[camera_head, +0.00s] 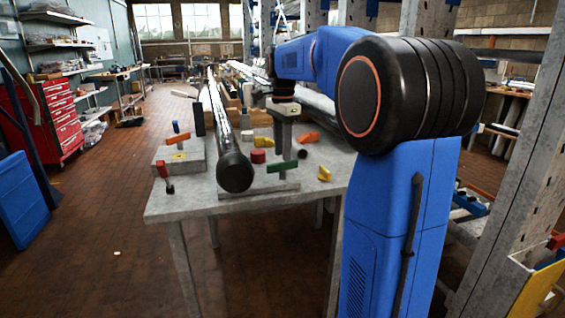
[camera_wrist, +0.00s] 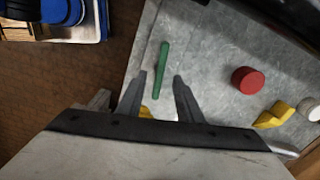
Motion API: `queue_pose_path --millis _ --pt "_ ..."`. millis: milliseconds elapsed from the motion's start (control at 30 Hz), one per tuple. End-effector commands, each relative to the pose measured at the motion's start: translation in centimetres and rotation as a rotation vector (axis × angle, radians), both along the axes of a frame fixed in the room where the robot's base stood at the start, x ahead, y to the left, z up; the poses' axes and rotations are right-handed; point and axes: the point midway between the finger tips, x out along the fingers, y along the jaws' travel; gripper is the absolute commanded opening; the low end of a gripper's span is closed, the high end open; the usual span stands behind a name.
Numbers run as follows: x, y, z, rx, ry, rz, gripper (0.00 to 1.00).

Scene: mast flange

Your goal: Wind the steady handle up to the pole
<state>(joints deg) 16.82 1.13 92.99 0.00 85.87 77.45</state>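A long dark pole (camera_head: 235,168) lies over the bench, its round end toward me. A green bar handle (camera_head: 282,167) is just right of the pole's near end. It also shows in the wrist view (camera_wrist: 162,68). I cannot tell for certain which is the steady handle. My gripper (camera_wrist: 160,77) is open; the green handle shows ahead of and between its fingertips, with no clear contact.
The grey bench (camera_head: 210,206) also carries a red round piece (camera_wrist: 245,80), yellow pieces (camera_wrist: 272,116) and a grey block (camera_head: 180,156). A grey upright (camera_head: 517,180) stands at the right.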

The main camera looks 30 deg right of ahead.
Motion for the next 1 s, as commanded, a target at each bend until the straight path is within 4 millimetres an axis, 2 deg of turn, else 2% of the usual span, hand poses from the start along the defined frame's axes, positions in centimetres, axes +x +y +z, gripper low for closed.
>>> queue_pose_path --millis 767,867,900,933,1000 --pt "0.0 0.0 -6.0 0.000 0.001 0.000 0.33" --pt "0.0 0.0 -6.0 0.000 0.000 0.000 0.14" --pt "0.0 0.0 -6.0 0.000 0.000 0.000 0.04" --pt "0.0 0.0 -5.9 0.000 0.000 0.000 0.00" --pt "0.0 0.0 -5.9 0.000 -0.001 0.000 0.00"
